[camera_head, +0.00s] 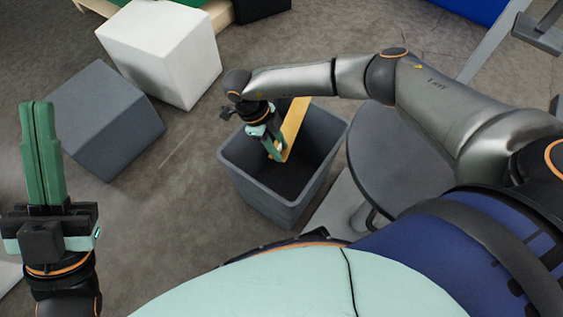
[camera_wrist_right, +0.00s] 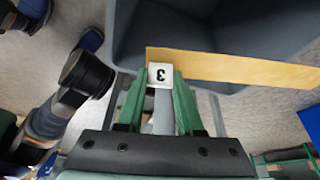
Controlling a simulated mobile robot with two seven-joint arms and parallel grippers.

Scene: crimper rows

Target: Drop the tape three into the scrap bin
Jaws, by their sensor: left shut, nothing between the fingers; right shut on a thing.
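Tape three is a flat tan strip (camera_head: 295,122) above the scrap bin in the head view. In the right wrist view the tan strip (camera_wrist_right: 240,68) runs to the right from my fingers, with a white tag (camera_wrist_right: 161,75) marked 3 at its end. My right gripper (camera_head: 278,154) is shut on that tagged end, over the bin opening. The scrap bin (camera_head: 258,198) is a dark grey open box on the floor. Its wall also shows in the right wrist view (camera_wrist_right: 128,40). My left gripper (camera_head: 38,106) is shut and empty, pointing up at the far left.
A dark grey cube (camera_head: 100,120) and a white cube (camera_head: 165,50) stand left of the bin. A round grey seat or tabletop (camera_head: 385,160) is close on the bin's right. The carpet between the left gripper and the bin is mostly clear.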

